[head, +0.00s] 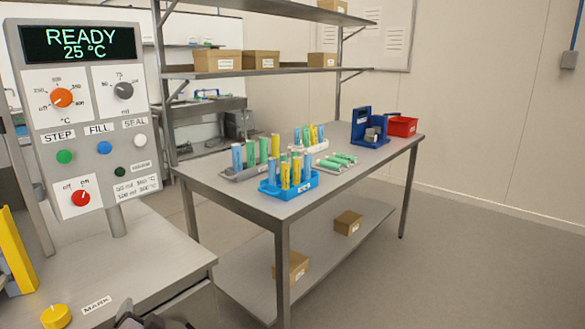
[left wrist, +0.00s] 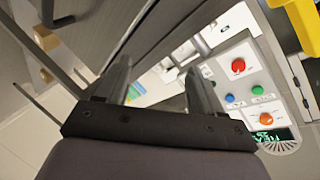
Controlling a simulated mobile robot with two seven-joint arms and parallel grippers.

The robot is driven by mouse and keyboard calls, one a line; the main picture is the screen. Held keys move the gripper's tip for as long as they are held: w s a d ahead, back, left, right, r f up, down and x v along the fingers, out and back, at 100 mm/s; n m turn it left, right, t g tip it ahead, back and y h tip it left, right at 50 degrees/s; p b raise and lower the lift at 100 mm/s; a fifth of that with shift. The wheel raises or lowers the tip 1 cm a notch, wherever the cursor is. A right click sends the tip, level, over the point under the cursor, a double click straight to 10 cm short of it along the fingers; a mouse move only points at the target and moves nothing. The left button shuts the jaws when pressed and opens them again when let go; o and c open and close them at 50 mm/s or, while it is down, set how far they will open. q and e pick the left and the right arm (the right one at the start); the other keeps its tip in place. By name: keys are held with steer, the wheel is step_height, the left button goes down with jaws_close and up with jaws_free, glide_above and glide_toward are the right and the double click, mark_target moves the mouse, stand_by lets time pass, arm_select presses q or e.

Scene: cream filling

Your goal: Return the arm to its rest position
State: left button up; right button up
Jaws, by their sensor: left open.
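My left gripper (left wrist: 157,75) shows in the left wrist view with its two fingers apart and nothing between them. In the head view only a dark part of it (head: 150,320) shows at the bottom edge, beside the near metal bench (head: 150,255). The rest of that arm is hidden below the frame. My right gripper is in neither view.
A control panel (head: 85,110) reading READY 25 °C stands on the near bench. A yellow knob (head: 56,316) and a MARK label are at the bench front. A farther table (head: 235,190) holds racks of coloured tubes, a blue device (head: 368,128) and a red bin (head: 402,126). Open floor lies right.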

arm_select(q)
steer(key=s+d+f+h, duration=0.3)
steer(key=s+f, duration=0.2)
steer(key=s, duration=0.3)
steer(key=s+d+f+n+g+h+p, duration=0.1)
steer(key=s+d+f+h, duration=0.2)
steer(key=s+f, duration=0.2)
steer(key=s+d+f+n+g+h, duration=0.1)
steer(key=s+d+f+h, duration=0.2)
steer(key=s, duration=0.8)
step_height(320, 180, down, 3)
steer(key=shift+s+d+r, duration=0.15)
steer(key=shift+s+d, duration=0.25)
steer(key=shift+d, duration=0.05)
